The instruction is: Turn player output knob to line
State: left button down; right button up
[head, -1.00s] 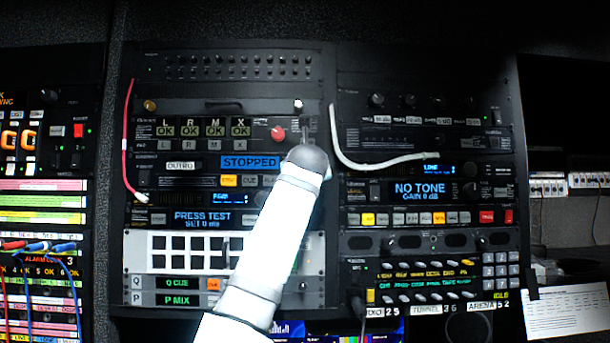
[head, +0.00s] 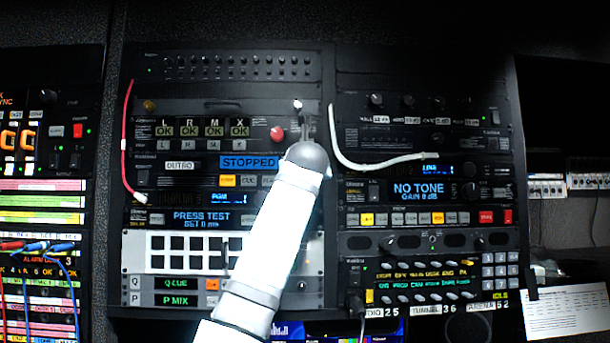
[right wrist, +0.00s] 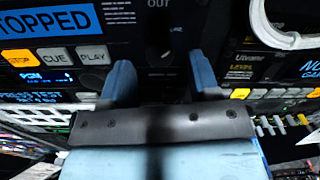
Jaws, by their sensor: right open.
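The player unit shows a blue STOPPED display (head: 249,162) in the left rack, with STOP, CUE and PLAY buttons at its lower edge. My right gripper (head: 306,125) is in front of the unit's right end and hides the output knob in the head view. In the right wrist view, the STOPPED display (right wrist: 48,22) is at upper left. My right gripper (right wrist: 160,80) is open there, its two blue fingers apart and pointing at the panel. My left gripper is not in view.
A red knob (head: 277,134) sits just left of my right gripper. A white cable (head: 370,165) loops across the right rack close by. A red cable (head: 126,140) hangs at the left rack's edge. The NO TONE unit (head: 418,190) is to the right.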

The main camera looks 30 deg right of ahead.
jog(key=b+v, duration=0.4)
jog(key=v, duration=0.8)
jog(key=shift+f, duration=0.2)
